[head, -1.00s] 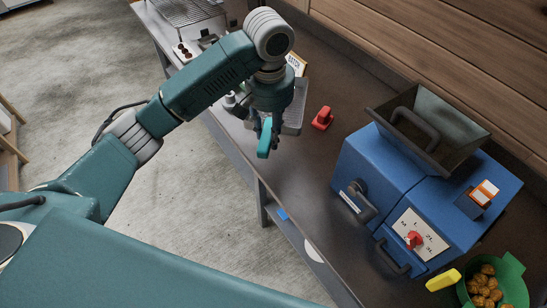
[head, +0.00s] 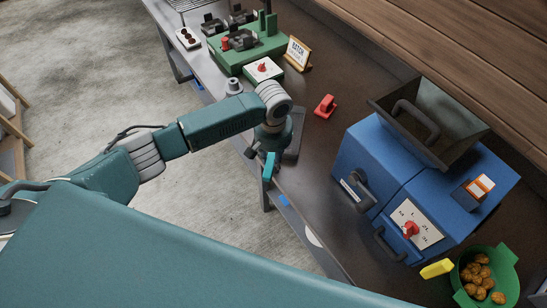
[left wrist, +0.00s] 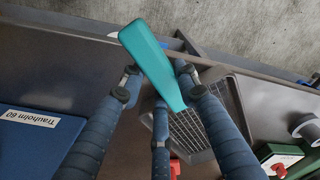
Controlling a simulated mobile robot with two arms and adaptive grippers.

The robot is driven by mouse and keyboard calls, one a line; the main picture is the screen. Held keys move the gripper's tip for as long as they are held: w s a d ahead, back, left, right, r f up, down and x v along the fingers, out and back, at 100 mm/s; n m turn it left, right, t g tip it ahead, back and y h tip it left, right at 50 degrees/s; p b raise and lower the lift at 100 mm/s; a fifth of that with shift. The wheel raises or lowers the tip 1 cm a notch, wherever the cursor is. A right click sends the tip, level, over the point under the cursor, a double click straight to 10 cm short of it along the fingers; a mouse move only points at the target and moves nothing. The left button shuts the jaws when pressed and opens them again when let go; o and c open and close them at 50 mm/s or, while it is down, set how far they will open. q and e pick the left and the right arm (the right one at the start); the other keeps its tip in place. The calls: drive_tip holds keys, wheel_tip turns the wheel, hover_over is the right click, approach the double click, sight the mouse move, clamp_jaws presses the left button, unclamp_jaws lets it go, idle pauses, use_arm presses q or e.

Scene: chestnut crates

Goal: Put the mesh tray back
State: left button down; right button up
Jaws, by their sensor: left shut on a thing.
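The mesh tray (head: 294,135) is a grey tray with a wire grid, close to the front edge of the bench in the head view. In the left wrist view the mesh tray (left wrist: 232,102) lies beyond my fingers. A teal handle (left wrist: 148,55) stands out towards the camera and seems to belong to the tray; their join is hidden. My left gripper (head: 266,160) is shut on this handle, its blue-grey fingers around it. I cannot tell whether the tray touches the bench. My right gripper is not in view.
A blue machine (head: 400,185) with a dark hopper (head: 435,115) stands to the right. A green bowl (head: 505,270) of chestnuts is in front of it. A red object (head: 325,105), a batch sign (head: 297,52) and a green machine (head: 240,50) stand behind the tray.

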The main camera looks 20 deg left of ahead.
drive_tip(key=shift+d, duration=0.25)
use_arm(q)
drive_tip(key=c, duration=1.3)
unclamp_jaws()
drive_tip(key=shift+f, duration=0.1)
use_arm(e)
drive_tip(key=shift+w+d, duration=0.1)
use_arm(q)
drive_tip(key=r, duration=0.4)
drive_tip(key=r+b, duration=0.1)
drive_tip(key=r, duration=0.7)
drive_tip(key=shift+s+r+b, duration=0.1)
drive_tip(key=shift+s+b, duration=0.15)
drive_tip(key=shift+b, duration=0.1)
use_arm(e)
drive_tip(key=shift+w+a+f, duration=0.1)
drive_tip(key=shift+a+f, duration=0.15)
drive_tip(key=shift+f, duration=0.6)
use_arm(q)
drive_tip(key=shift+d, duration=0.1)
